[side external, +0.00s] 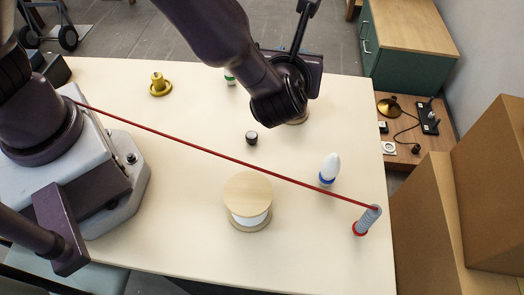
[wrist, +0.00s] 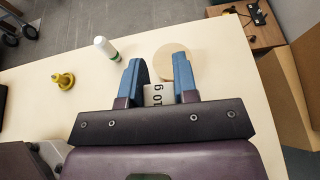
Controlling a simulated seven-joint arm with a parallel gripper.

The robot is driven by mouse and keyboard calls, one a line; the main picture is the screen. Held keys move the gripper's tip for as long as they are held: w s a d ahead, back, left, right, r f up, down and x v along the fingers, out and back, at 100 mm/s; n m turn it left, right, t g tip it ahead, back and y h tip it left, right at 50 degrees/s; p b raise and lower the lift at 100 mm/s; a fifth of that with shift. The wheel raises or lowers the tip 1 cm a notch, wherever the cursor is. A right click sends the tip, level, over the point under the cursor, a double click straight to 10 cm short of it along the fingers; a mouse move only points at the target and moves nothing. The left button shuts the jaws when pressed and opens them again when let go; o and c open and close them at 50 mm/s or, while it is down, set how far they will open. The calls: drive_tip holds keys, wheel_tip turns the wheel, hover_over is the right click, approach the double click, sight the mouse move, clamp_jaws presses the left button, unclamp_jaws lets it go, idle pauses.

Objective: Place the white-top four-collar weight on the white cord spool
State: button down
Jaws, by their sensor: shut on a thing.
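My gripper (wrist: 161,80) is shut on a small weight (wrist: 159,95) with a white face marked "10 g", held between blue fingers in the wrist view. Its collars are hidden. In the side view the fingers and weight are hidden behind my dark wrist. The white cord spool (side external: 247,213) stands upright in the middle front of the table, with a pale round wooden top and white winding below. The held weight is apart from it, farther back. Another pale wooden disc (wrist: 175,62) lies just beyond the fingertips in the wrist view; its edge (side external: 298,121) shows beneath my wrist in the side view.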

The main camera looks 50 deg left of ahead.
drive_tip(key=s+a+f+n+g+y, duration=0.2)
drive_tip(key=s+a+n+g+y, duration=0.2)
drive_tip(key=s+a+n+g, duration=0.35)
drive_tip(key=s+d+f+n+g+h, duration=0.25)
drive_tip(key=s+n+g+h, duration=0.55)
drive_tip(key=s+n+g, duration=0.5)
drive_tip(key=w+d+r+n+t+h, duration=0.2)
drive_tip(key=d+r+n+h, duration=0.2)
drive_tip(key=d+n+h, duration=0.5)
drive_tip(key=w+d+r+n+t+h, duration=0.2)
drive_tip(key=d+r+n+t+h, duration=0.1)
drive_tip(key=d+n+h, duration=0.55)
drive_tip(key=shift+w+a+f+n, duration=0.1)
drive_tip(key=shift+a+f+n, duration=0.3)
drive_tip(key=shift+f, duration=0.8)
drive_tip(key=shift+s+a+f+n, duration=0.15)
drive_tip(key=shift+f+n, duration=0.45)
drive_tip(key=shift+f, duration=0.65)
drive_tip(key=shift+w+a+f+n, duration=0.15)
drive_tip(key=shift+a+f+n, duration=0.3)
drive_tip(key=shift+f, duration=0.75)
drive_tip(key=shift+d+f, duration=0.1)
